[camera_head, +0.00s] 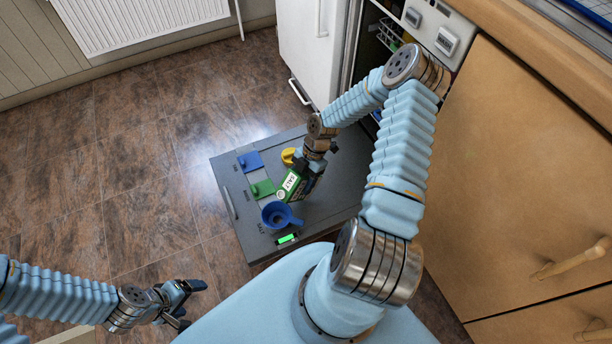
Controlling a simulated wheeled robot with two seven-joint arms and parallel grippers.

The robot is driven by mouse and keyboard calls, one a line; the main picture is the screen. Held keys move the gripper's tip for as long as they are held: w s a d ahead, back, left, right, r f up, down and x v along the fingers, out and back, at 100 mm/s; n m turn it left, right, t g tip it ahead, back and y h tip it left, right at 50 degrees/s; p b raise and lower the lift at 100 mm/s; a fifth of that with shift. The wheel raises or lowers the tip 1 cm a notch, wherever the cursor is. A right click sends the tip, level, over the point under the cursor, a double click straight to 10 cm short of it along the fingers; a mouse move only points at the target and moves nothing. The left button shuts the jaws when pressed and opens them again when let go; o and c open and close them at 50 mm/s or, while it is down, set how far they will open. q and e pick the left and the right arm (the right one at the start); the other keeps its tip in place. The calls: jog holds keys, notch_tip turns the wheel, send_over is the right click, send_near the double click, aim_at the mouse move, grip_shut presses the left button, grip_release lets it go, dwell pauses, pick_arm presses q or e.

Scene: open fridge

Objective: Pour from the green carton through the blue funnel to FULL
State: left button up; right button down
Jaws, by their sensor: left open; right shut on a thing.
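The blue funnel (279,215) sits near the front of the grey board (231,178). Whether anything flows from the carton is too small to tell. A bright green bar (287,239) shows on a dark strip beside the funnel. What is under the funnel is hidden. My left gripper (188,303) is open and empty, low at the left over the floor.
A blue block (250,161) and a green block (263,188) are on the board's left side. A yellow thing (289,156) is behind the carton. The open fridge (313,45) stands at the back and wooden cabinets (530,170) at the right. The floor at left is clear.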

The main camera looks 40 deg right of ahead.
aim_at(293, 184)
jog(key=shift+a+f+y+b, duration=0.15)
jog(key=shift+f+y+b, duration=0.3)
jog(key=shift+y+b, duration=0.45)
jog(key=shift+a+r+y+b, duration=0.1)
jog(key=shift+a+y+b, duration=0.05)
jog(key=shift+y+b, duration=0.3)
jog(key=shift+s+a+r+g+y, duration=0.15)
jog(key=shift+a+r+y, duration=0.15)
jog(key=shift+r+y, duration=0.45)
jog(key=shift+w+a+r+g+y, duration=0.1)
jog(key=shift+a+r+y, duration=0.25)
jog(key=shift+r, duration=0.75)
jog(key=shift+s+a+r+g+y, duration=0.1)
jog(key=shift+a+r+g+y, duration=0.1)
jog(key=shift+r+y, duration=0.6)
jog(key=shift+r+h, duration=0.1)
jog(key=shift+h, duration=0.15)
jog(key=y+b, duration=0.1)
jog(key=a+f+y+b, duration=0.1)
jog(key=b, duration=0.1)
jog(key=shift+s+a+f, duration=0.1)
jog(key=shift+s+f, duration=0.05)
jog(key=shift+f, duration=0.15)
jog(key=shift+a+r, duration=0.15)
jog(key=shift+a, duration=0.05)
